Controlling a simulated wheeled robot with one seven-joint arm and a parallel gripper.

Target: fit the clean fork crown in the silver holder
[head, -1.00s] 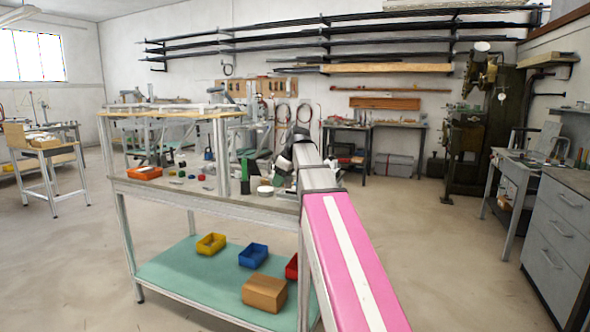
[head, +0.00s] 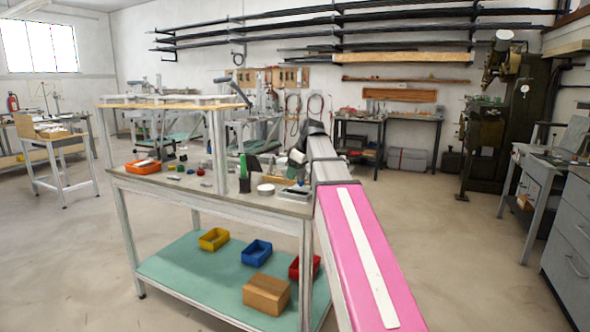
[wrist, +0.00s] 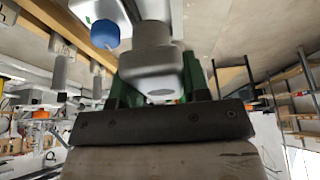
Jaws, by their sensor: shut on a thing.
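In the wrist view my gripper (wrist: 157,88) has dark green fingers closed on a smooth grey rounded part (wrist: 150,65), which I take to be the fork crown. Its lower end shows a round face, and the fingers cover its sides. I cannot tell from this view whether its surface is clean. I cannot make out the silver holder with certainty in either view.
Yellow (head: 213,239), blue (head: 257,252) and red bins sit below with a cardboard box (head: 266,294). Open floor lies right.

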